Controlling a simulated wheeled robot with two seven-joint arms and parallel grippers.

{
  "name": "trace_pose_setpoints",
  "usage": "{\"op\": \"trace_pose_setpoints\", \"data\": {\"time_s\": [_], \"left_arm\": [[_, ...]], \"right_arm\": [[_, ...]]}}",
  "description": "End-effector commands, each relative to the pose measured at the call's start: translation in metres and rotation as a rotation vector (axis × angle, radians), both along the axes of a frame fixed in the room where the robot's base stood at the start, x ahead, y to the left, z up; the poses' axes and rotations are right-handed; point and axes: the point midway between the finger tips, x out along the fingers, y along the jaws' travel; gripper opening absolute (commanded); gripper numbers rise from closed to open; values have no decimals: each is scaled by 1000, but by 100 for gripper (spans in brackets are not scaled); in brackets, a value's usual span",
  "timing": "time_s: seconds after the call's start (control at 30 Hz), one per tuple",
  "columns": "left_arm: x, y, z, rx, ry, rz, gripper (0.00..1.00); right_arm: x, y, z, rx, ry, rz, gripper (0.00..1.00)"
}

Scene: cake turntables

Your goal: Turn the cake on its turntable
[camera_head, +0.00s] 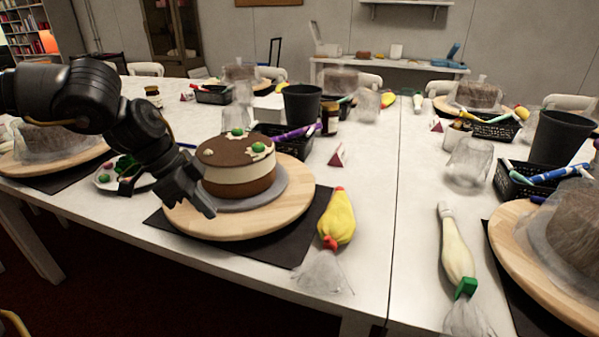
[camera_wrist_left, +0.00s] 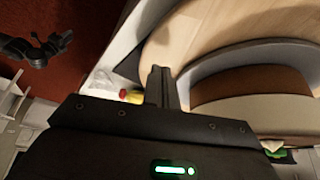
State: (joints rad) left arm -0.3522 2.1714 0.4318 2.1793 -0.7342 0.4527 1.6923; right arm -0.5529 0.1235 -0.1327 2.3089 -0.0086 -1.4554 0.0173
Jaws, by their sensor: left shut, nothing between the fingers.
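The cake (camera_head: 237,165) has brown and cream layers with green and cream decorations on top. It stands on a grey board (camera_head: 275,190) on the round wooden turntable (camera_head: 290,212), which rests on a black mat (camera_head: 285,252). My left gripper (camera_head: 205,207) is shut and empty at the left front of the cake, over the turntable. In the left wrist view its fingers (camera_wrist_left: 161,88) point at the wood (camera_wrist_left: 205,30), beside the grey board (camera_wrist_left: 250,54) and the cake (camera_wrist_left: 245,85). I cannot tell whether the fingertips touch anything. My right gripper is not in view.
A yellow piping bag (camera_head: 337,218) lies right of the turntable, and a cream one (camera_head: 456,250) lies farther right. A plate (camera_head: 125,175) with green pieces is on the left. A dark cup (camera_head: 301,104) stands behind the cake. Bare white table lies between the piping bags.

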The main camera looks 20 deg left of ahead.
Motion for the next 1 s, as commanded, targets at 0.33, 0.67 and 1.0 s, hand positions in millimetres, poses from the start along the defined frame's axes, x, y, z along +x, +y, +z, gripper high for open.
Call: {"op": "trace_pose_setpoints", "data": {"time_s": [0.33, 0.67, 1.0], "left_arm": [[0, 0, -15, 1, 1, 0, 0], [0, 0, -29, 1, 1, 0, 0], [12, -29, -29, 3, 0, -3, 0]], "right_arm": [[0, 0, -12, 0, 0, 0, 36], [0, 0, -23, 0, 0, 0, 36], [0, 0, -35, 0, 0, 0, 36]]}}
